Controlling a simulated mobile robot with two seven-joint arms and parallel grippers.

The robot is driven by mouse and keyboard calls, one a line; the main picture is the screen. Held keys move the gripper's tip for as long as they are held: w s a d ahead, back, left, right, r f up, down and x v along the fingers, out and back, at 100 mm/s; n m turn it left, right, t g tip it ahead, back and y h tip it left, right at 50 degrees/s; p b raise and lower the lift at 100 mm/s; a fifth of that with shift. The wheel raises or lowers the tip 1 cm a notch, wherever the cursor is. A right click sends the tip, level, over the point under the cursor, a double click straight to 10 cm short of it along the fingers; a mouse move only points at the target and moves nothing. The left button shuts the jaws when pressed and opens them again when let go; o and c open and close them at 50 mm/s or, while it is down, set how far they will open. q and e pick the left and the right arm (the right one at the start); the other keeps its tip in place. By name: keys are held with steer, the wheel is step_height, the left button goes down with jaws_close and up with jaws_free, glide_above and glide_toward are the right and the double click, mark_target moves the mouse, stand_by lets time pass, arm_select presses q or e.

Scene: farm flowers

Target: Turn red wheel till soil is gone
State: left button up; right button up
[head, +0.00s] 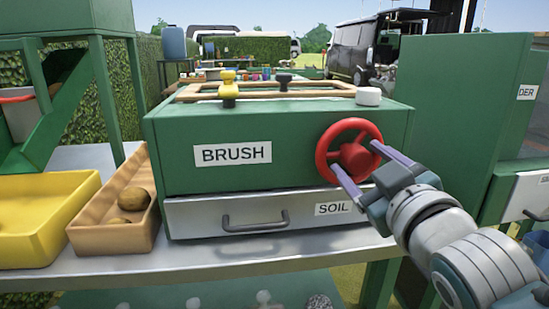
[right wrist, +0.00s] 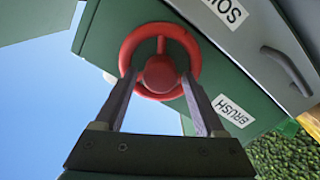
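The red wheel (head: 325,156) is on the front of a green box (head: 290,158) labelled BRUSH, at its right side. My right gripper (head: 359,168) is in front of the wheel with its fingers spread. In the right wrist view the fingertips (right wrist: 161,80) lie on either side of the wheel's round hub (right wrist: 160,74); I cannot tell whether they touch the wheel. Below the box is a shut metal drawer (head: 185,215) labelled SOIL, with a dark handle. No loose soil shows. My left gripper is not in view.
A wooden tray (head: 97,213) with brown potatoes (head: 132,198) and a yellow tray (head: 40,240) stand left of the box on a metal table (head: 230,255). Another green cabinet (head: 455,120) stands close on the right. Yellow, black and white knobs sit on the box top.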

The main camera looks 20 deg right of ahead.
steer(key=shift+o, duration=0.4)
steer(key=shift+s, duration=0.1)
steer(key=shift+s+a, duration=0.1)
steer(key=shift+s, duration=0.2)
steer(key=p+v, duration=0.1)
steer(key=v, duration=0.8)
steer(key=shift+s, duration=0.1)
